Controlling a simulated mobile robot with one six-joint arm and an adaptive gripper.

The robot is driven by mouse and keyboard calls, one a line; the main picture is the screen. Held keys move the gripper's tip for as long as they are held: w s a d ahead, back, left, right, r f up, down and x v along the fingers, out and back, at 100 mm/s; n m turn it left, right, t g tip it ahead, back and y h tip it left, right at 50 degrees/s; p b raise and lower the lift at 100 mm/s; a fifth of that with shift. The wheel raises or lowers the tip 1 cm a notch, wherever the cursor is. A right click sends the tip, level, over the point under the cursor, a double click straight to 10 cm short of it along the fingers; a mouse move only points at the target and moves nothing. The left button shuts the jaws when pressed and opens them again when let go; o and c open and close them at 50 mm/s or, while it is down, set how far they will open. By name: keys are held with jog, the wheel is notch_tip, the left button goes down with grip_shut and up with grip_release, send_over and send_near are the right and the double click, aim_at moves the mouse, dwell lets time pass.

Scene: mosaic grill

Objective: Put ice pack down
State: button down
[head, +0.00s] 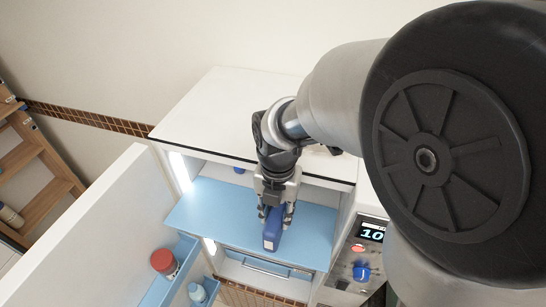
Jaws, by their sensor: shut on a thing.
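The ice pack (271,236) is a blue block in the head view, just below the middle of the picture. My gripper (275,212) is shut on it from above and behind. The ice pack is over the front part of a light blue shelf (205,214) inside an open white cabinet. I cannot tell whether its underside touches the shelf. My gripper's fingers cover the upper end of the ice pack.
The open white door (95,225) stands at the left, with a red-lidded jar (163,260) and a pale blue bottle (197,292) in its racks. The cabinet's white top (215,115) overhangs the shelf. A control panel (362,255) with a display is at the right. The shelf's left part is clear.

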jog(key=shift+s+f, duration=0.1)
jog(key=c, duration=1.2)
grip_release()
jog(key=shift+s+f, duration=0.1)
jog(key=shift+s, duration=0.05)
notch_tip(320, 180, up, 13)
jog(key=p, duration=0.1)
jog(key=s+d+r+m+t, duration=0.1)
jog(key=s+d+m, duration=0.4)
jog(key=m, duration=1.1)
jog(key=s+d+r+m+t, duration=0.1)
jog(key=s+d+m+t, duration=0.2)
jog(key=m, duration=1.3)
jog(key=shift+s+d+t, duration=0.3)
jog(key=shift+s+d, duration=1.15)
jog(key=shift+s, duration=1.1)
